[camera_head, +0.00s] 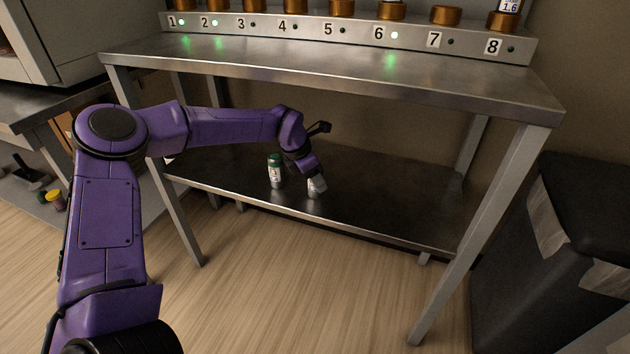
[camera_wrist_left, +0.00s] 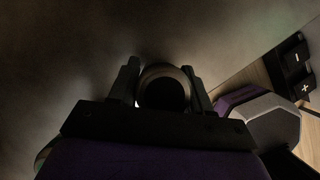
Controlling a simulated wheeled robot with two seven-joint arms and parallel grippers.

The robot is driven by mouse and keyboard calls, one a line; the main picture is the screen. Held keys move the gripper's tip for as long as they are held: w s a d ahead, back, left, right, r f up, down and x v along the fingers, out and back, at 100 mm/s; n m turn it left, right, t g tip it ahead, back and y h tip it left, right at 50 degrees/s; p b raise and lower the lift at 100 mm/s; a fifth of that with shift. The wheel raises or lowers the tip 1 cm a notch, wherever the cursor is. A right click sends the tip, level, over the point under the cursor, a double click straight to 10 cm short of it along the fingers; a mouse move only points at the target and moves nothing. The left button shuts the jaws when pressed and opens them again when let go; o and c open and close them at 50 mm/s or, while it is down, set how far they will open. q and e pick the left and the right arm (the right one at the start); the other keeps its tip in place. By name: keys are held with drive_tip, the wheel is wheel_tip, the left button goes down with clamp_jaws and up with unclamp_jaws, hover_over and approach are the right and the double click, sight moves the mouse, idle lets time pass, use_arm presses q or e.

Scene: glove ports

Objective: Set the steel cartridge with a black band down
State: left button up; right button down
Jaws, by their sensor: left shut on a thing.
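My left gripper (camera_head: 314,181) reaches in under the worktop, low over the lower shelf (camera_head: 390,210). It is shut on a steel cartridge (camera_head: 316,190), whose silver side shows just below the fingers. In the left wrist view the cartridge (camera_wrist_left: 164,86) appears end-on between the two fingers, as a round pale rim with a dark middle. Its black band cannot be made out. It looks roughly upright, at or just above the shelf; I cannot tell whether it touches. My right gripper is not in view.
A cartridge with a green cap (camera_head: 275,171) stands on the lower shelf, left of the gripper. The shelf's right part is clear. The worktop (camera_head: 330,70) overhangs it, with numbered ports (camera_head: 340,28) behind; lights 1, 2 and 6 glow green. A black bin (camera_head: 560,260) stands right.

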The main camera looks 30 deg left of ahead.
use_arm(q)
drive_tip(key=shift+r, duration=0.1)
drive_tip(key=o, duration=1.2)
drive_tip(key=shift+o, duration=0.2)
